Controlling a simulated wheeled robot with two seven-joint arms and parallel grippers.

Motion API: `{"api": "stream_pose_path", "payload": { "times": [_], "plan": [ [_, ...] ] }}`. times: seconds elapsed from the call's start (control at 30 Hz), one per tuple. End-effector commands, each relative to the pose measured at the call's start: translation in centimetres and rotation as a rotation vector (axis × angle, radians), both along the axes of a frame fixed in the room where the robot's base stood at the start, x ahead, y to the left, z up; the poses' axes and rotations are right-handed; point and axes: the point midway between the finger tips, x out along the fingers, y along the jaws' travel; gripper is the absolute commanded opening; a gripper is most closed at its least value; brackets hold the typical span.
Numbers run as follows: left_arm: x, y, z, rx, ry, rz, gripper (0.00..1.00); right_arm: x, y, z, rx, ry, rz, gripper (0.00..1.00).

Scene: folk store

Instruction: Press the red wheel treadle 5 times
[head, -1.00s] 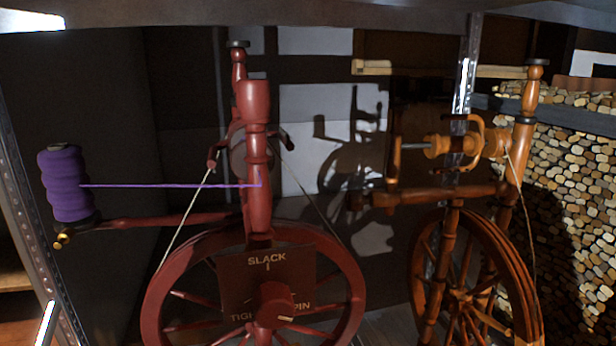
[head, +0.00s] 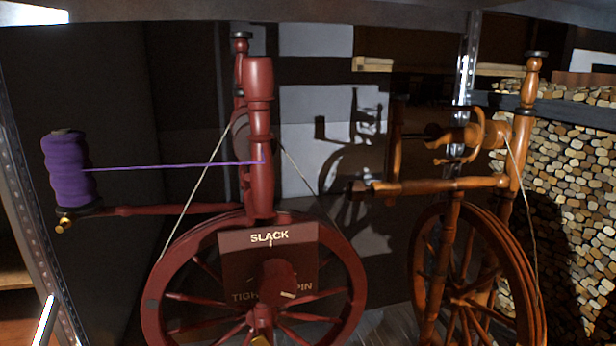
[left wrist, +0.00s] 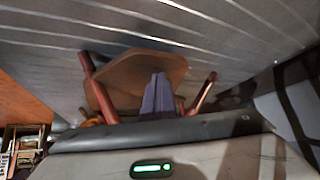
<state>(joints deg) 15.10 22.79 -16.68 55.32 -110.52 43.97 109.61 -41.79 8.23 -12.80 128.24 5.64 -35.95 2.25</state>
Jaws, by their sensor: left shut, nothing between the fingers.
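The red spinning wheel (head: 258,150) stands left of centre in the head view, its large wheel rim (head: 160,282) cut off by the lower edge. A panel (head: 240,255) marked SLACK, TIGHT and partly hidden "PIN" sits before it with a red knob (head: 278,280). The treadle is below the head view. In the left wrist view a reddish-brown board (left wrist: 120,72), apparently the treadle, lies between red wooden legs (left wrist: 205,92). My left gripper (left wrist: 160,82) is shut and empty, its fingers overlapping the board; contact cannot be told. My right gripper is not in view.
An orange spinning wheel (head: 480,230) stands close on the right. A purple yarn spool (head: 70,172) is at the left, its thread running to the red wheel's post. Metal uprights (head: 30,200) and an overhead beam (head: 300,14) frame the place. Stacked logs (head: 580,180) are at the right.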

Motion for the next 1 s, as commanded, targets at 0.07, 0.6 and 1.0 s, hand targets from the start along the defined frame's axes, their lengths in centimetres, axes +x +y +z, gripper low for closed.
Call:
{"api": "stream_pose_path", "payload": {
  "times": [0.07,0.6,1.0],
  "plan": [
    [-0.9,-0.3,-1.8,0.003,0.018,-0.005,0.00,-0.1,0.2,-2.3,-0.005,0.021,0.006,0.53],
    [-1.1,-0.3,1.5,0.002,0.024,-0.006,0.00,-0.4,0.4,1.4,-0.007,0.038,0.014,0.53],
    [-0.8,0.0,4.5,0.000,0.015,-0.001,0.00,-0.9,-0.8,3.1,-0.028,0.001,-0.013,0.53]
  ]
}}
